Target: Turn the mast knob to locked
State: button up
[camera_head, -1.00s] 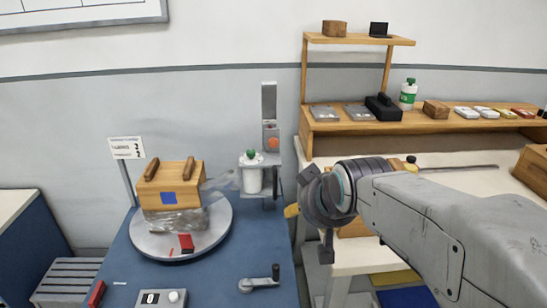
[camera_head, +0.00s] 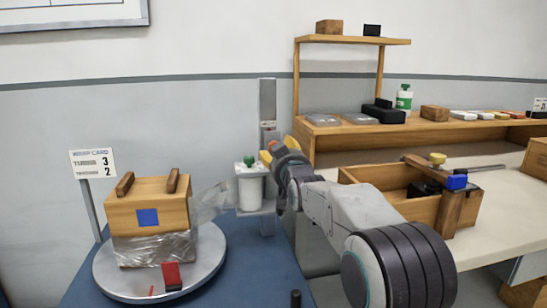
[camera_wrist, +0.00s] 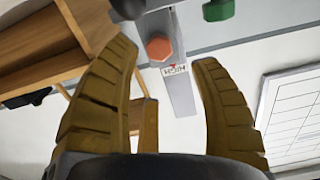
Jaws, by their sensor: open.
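The mast (camera_head: 268,98) is a grey upright post behind the blue table. Its orange hexagonal knob (camera_wrist: 159,48) shows in the wrist view, with a small label (camera_wrist: 175,69) beside it, seen upside down. My gripper (camera_wrist: 163,62) is open, its yellow ribbed fingers spread to either side of the knob in the picture. I cannot tell how far the fingertips are from it. In the head view my gripper (camera_head: 268,151) is at the mast and largely covers the knob area.
A white canister (camera_head: 250,190) with a green knob is beside the mast, with film running to a wooden box (camera_head: 150,209) on a round turntable (camera_head: 205,268). A card sign (camera_head: 93,163) stands at left. A wooden crate (camera_head: 375,178) and a shelf (camera_head: 350,42) are at right.

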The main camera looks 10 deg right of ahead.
jog(key=shift+w+p, duration=0.35)
jog(key=shift+w, duration=3.5)
jog(key=shift+c, duration=0.2)
jog(key=shift+r, duration=0.1)
grip_shut()
